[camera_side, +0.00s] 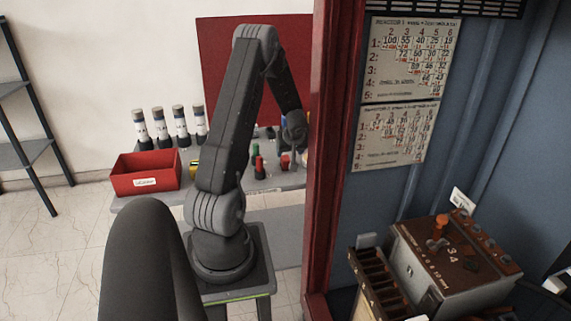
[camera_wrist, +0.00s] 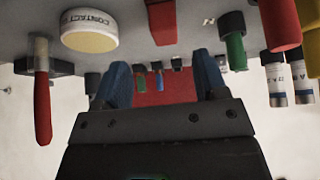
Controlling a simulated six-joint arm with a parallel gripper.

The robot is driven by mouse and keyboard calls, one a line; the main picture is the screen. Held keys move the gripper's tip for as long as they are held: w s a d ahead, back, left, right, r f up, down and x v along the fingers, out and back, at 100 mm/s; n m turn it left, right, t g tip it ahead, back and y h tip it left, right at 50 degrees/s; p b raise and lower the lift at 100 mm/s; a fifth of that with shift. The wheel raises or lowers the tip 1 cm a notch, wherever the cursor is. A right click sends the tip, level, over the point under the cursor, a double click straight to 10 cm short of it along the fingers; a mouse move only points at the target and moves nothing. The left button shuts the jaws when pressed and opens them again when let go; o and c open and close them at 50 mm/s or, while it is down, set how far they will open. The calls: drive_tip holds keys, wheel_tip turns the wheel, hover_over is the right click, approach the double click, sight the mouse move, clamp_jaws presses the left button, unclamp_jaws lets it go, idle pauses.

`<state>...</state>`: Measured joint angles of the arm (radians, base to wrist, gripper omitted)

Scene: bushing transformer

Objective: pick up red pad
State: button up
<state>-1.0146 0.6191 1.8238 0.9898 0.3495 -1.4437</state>
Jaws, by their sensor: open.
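A red block (camera_wrist: 162,22), which looks like the red pad, rests on the grey table at the top middle of the wrist view. A small red thing (camera_side: 284,161) below my gripper in the side view may be the same block. My gripper (camera_wrist: 162,80) is open, with its two blue fingers apart and nothing between them. The block is beyond the fingertips and roughly in line with the gap. In the side view my gripper's end is over the table beside the red post, and its fingers are hard to make out.
A round cream container (camera_wrist: 90,30) and a red-handled tool (camera_wrist: 42,105) lie left in the wrist view; a green bottle (camera_wrist: 235,52) and labelled cylinders (camera_wrist: 276,84) are right. A red bin (camera_side: 146,175) stands on the table. The red post (camera_side: 336,150) hides the table's right part.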

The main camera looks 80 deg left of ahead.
sight(286, 159)
drive_tip(key=x, duration=0.7)
drive_tip(key=shift+s+f, duration=0.3)
drive_tip(key=shift+f, duration=0.05)
drive_tip(key=c, duration=1)
wheel_tip(286, 159, up, 10)
drive_tip(key=shift+r, duration=0.1)
